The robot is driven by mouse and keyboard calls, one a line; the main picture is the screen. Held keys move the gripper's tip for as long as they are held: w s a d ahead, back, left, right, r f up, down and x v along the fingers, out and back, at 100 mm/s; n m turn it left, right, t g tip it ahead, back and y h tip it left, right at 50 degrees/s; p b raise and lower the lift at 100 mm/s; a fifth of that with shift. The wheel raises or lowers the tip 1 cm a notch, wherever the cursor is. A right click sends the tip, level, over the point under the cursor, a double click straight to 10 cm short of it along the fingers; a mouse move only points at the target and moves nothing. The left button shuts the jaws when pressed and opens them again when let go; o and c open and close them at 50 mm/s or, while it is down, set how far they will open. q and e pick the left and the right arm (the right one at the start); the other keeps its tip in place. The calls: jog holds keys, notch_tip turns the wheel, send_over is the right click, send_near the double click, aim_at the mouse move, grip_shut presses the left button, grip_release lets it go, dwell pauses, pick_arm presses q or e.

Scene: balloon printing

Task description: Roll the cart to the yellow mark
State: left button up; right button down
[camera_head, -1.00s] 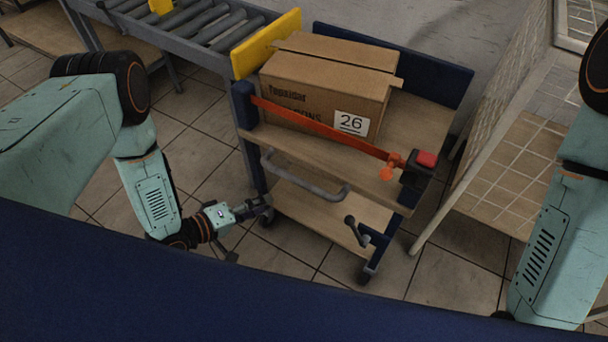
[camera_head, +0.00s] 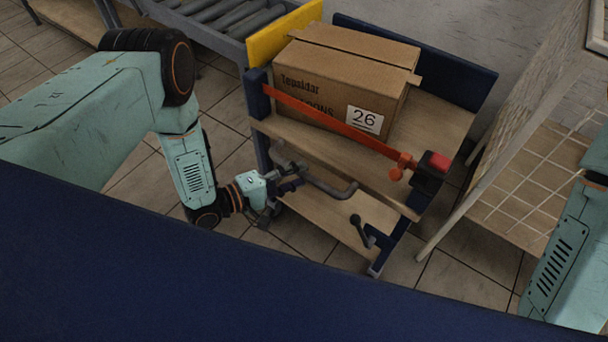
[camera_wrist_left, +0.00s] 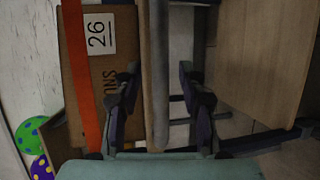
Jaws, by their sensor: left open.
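The cart (camera_head: 340,172) has wooden shelves, blue posts and a grey bar handle (camera_head: 335,190) on its near side. A cardboard box (camera_head: 345,75) marked 26 sits on its top shelf behind a red-orange strap (camera_head: 330,120). My left gripper (camera_head: 290,178) is at the left end of the handle, open. In the left wrist view the handle bar (camera_wrist_left: 159,75) runs between the two spread fingers of this gripper (camera_wrist_left: 160,95), with gaps at both sides. My right gripper is out of view; only part of that arm shows. No yellow floor mark can be made out.
A roller conveyor (camera_head: 215,22) with a yellow end panel (camera_head: 284,36) stands behind the cart at left. A light grid-panelled frame (camera_head: 535,115) stands close at the right. A dark lever (camera_head: 361,231) sticks out low on the cart. Spotted balloons (camera_wrist_left: 30,135) show in the left wrist view.

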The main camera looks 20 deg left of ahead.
pick_arm(q)
jog(key=shift+x, duration=0.95)
jog(key=shift+w+d+f, duration=0.1)
jog(key=shift+w+d, duration=0.1)
grip_shut()
